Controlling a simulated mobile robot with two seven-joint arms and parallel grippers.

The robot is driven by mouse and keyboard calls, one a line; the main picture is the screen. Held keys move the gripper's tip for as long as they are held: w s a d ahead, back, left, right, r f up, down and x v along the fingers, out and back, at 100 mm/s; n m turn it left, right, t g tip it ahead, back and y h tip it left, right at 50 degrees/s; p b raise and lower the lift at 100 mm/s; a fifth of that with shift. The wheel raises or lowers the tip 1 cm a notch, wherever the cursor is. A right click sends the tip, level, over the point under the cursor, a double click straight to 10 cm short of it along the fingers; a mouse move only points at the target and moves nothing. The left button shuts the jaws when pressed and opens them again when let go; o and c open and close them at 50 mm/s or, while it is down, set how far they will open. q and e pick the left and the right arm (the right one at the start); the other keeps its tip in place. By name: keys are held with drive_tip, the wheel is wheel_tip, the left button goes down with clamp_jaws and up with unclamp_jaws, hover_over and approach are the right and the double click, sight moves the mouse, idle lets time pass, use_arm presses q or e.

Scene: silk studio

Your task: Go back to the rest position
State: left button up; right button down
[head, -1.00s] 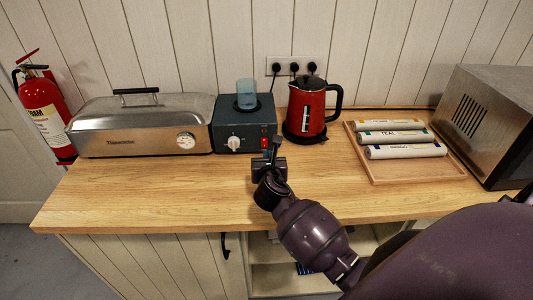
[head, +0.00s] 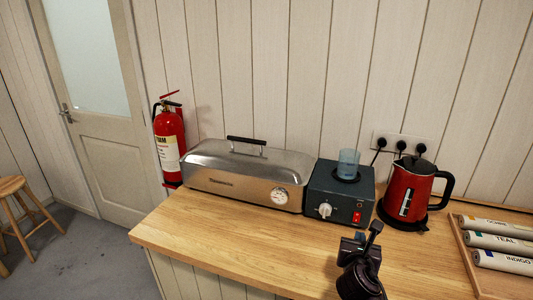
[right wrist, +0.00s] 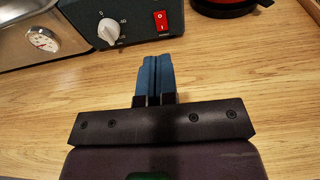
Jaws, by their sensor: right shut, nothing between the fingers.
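My right gripper (head: 368,238) is above the wooden counter (head: 225,235), in front of the dark grey box-shaped device. In the right wrist view its two blue fingertips (right wrist: 154,76) lie together with nothing between them. The gripper touches none of the things on the counter that I can see. My left gripper is not in view.
A steel lidded steamer (head: 240,175), the grey device (head: 338,195) with a blue-tinted cup (head: 348,163) on top, a red kettle (head: 408,193) and a wooden tray (head: 478,268) of labelled rolls stand along the counter. A fire extinguisher (head: 169,140), door (head: 105,110) and stool (head: 14,205) are left.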

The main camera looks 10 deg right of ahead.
drive_tip(key=s+f+m+g, duration=0.1)
drive_tip(key=s+m, duration=0.1)
drive_tip(key=m, duration=0.1)
drive_tip(key=s+f+m+g, duration=0.1)
drive_tip(key=s+m, duration=0.2)
drive_tip(key=s+f+m+g+y, duration=0.1)
drive_tip(key=s+m, duration=0.2)
drive_tip(key=shift+s+f, duration=0.1)
drive_tip(key=shift+f, duration=0.25)
drive_tip(key=s+a+f+m+g+y, duration=0.1)
drive_tip(key=s+a+m+g+y, duration=0.2)
drive_tip(key=s+m, duration=0.75)
drive_tip(key=s+a+f+m+g+y, duration=0.1)
drive_tip(key=s+a+m+g+y, duration=0.25)
drive_tip(key=s+m, duration=0.75)
drive_tip(key=w+f+n+t+b, duration=0.1)
drive_tip(key=w+f+t, duration=0.2)
drive_tip(key=f, duration=0.3)
drive_tip(key=w+f+n+t+b, duration=0.1)
drive_tip(key=w+f+t+b, duration=0.1)
drive_tip(key=w+f+t, duration=0.2)
wheel_tip(320, 180, down, 3)
drive_tip(key=shift+f, duration=0.15)
